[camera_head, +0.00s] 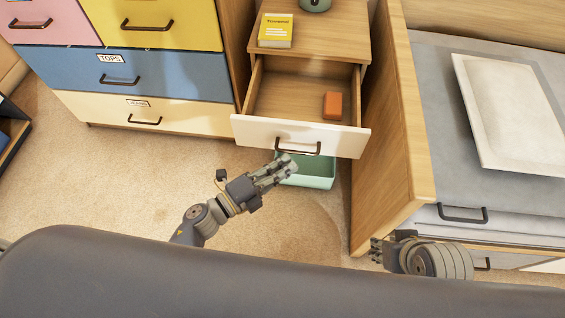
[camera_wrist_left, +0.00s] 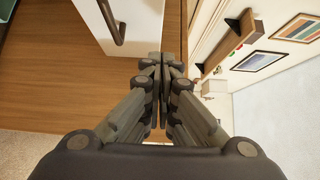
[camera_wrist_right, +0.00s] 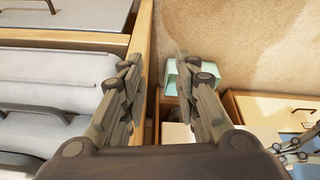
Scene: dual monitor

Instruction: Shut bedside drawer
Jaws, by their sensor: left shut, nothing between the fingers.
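The bedside drawer (camera_head: 300,135) is pulled out of the wooden nightstand (camera_head: 325,30). It has a white front with a dark handle (camera_head: 298,147), and an orange-brown block (camera_head: 332,106) lies inside. My left gripper (camera_head: 287,164) is shut and empty, just in front of and below the drawer front near the handle; I cannot tell whether it touches. In the left wrist view its closed fingers (camera_wrist_left: 165,62) are beside the white front and handle (camera_wrist_left: 112,22). My right gripper (camera_head: 378,250) is low at the foot of the bed; its fingers (camera_wrist_right: 155,65) are apart with nothing between them.
A green bin (camera_head: 318,172) stands on the floor under the drawer. A yellow book (camera_head: 276,30) lies on the nightstand. The bed's wooden side panel (camera_head: 385,150) rises close on the right. A coloured dresser (camera_head: 140,75) stands left. Carpet (camera_head: 120,190) in front is clear.

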